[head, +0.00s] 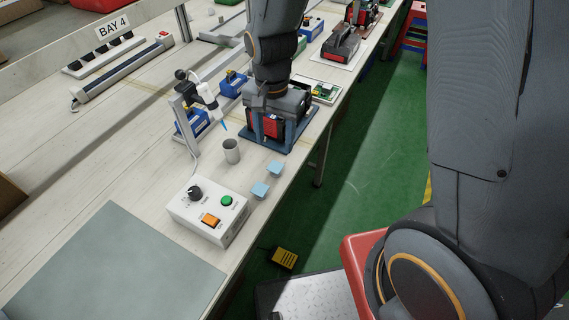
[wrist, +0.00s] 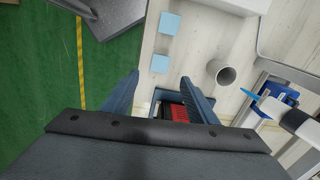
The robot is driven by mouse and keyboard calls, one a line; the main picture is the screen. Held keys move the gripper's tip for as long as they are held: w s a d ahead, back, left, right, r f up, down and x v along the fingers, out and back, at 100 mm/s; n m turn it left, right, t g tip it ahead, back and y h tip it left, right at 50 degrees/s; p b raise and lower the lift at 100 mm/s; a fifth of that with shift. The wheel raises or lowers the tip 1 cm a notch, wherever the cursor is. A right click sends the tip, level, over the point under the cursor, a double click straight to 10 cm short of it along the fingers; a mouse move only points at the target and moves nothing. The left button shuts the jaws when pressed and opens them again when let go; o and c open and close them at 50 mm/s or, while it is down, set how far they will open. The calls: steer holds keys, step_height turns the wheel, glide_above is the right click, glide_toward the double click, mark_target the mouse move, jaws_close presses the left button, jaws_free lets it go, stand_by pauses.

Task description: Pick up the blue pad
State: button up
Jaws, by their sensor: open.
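Two light blue square pads lie on the bench near its right edge. One pad (head: 275,168) is farther from me, and the other pad (head: 260,190) is closer, beside the control box. In the wrist view, one pad (wrist: 160,64) is just beyond my fingertips and the other pad (wrist: 169,23) is farther up. My gripper (wrist: 160,77) is open, with two dark blue fingers apart and no pad between them. In the head view, it is above the bench beyond the pads, in front of a red and black device (head: 264,123).
The white control box (head: 210,212) and a grey cup (head: 232,151) stand close to the pads. A clamp stand (head: 187,117) with a blue-tipped tool stands left of the cup. A grey-green mat (head: 115,265) covers the near bench. Green floor (head: 330,210) lies right of the bench.

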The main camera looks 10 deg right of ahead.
mark_target(275, 167)
steer(key=shift+m, duration=0.5)
steer(key=shift+f+p, duration=1.05)
steer(key=shift+f, duration=3.35)
steer(key=shift+f, duration=0.25)
steer(key=c, duration=1.1)
steer(key=shift+r, duration=0.1)
